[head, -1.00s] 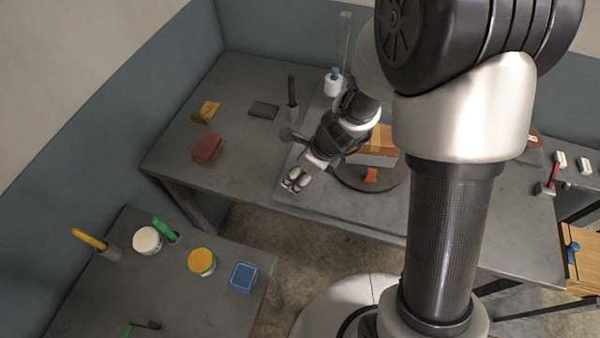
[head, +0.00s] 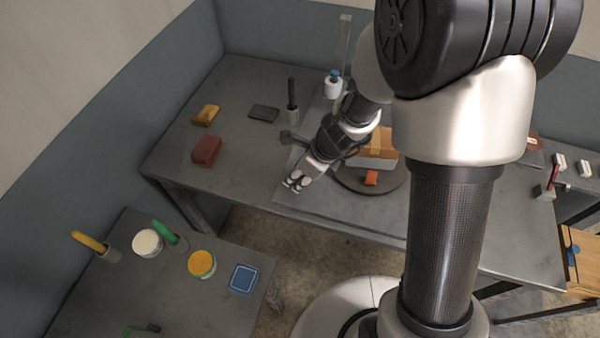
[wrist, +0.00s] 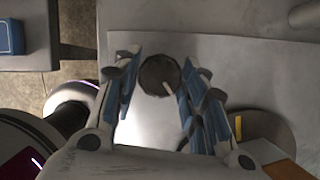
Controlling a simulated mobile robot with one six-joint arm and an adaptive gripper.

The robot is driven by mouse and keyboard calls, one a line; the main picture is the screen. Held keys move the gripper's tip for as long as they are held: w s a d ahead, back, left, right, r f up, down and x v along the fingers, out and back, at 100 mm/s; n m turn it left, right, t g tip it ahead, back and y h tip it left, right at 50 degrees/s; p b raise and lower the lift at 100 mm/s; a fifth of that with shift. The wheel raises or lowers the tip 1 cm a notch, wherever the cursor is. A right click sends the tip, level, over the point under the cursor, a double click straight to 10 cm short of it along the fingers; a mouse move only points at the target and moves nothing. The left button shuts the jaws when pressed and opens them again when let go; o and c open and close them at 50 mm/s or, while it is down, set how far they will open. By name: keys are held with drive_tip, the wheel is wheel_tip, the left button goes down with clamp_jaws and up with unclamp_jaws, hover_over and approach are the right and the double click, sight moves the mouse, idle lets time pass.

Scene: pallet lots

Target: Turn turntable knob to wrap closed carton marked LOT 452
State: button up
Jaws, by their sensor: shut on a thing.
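The round dark turntable (head: 350,182) sits on the workbench, carrying a pale carton (head: 368,162) with an orange-brown top. My arm partly hides the carton, and I cannot read a lot mark. The turntable's edge and part of the carton (wrist: 262,150) also show at the right in the wrist view. My gripper (head: 294,184) points down left of the turntable. In the wrist view, the fingers of my gripper (wrist: 162,88) are shut on the dark round knob (wrist: 158,74), which has a pale mark. The knob is hidden in the head view.
A white roll with a blue top (head: 333,87) stands behind my arm, by a tall clear post. An orange block (head: 371,178) is at the turntable's front. A red block (head: 206,150) and a yellow block (head: 206,115) lie left. A lower table (head: 190,300) holds tubs.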

drive_tip(key=n+g+p, duration=0.1)
drive_tip(key=n+p, duration=0.1)
drive_tip(key=n, duration=0.1)
drive_tip(key=n+g+p, duration=0.1)
drive_tip(key=n, duration=0.1)
drive_tip(key=shift+w+r+n+y+p, duration=0.1)
drive_tip(key=shift+w+n+y+p, duration=0.05)
drive_tip(key=shift+n+y+p, duration=0.25)
drive_tip(key=n+g+p, duration=0.1)
drive_tip(key=n, duration=0.2)
drive_tip(key=n+g+p, duration=0.1)
drive_tip(key=n+p, duration=0.1)
drive_tip(key=n, duration=0.1)
drive_tip(key=shift+w+h, duration=0.2)
drive_tip(key=shift+h, duration=0.1)
drive_tip(key=n+g+h, duration=0.1)
drive_tip(key=n, duration=0.2)
drive_tip(key=n+g+p, duration=0.1)
drive_tip(key=n, duration=0.2)
drive_tip(key=shift+w+a+n+h, duration=0.1)
drive_tip(key=shift+a+n+h, duration=0.05)
drive_tip(key=shift+n+h, duration=0.25)
drive_tip(key=n+h, duration=0.1)
drive_tip(key=n, duration=0.2)
drive_tip(key=n+h+p, duration=0.1)
drive_tip(key=n, duration=0.1)
drive_tip(key=shift+a+n+g, duration=0.15)
drive_tip(key=shift+n+g, duration=0.25)
drive_tip(key=shift+n+h, duration=0.3)
drive_tip(key=o, duration=1.1)
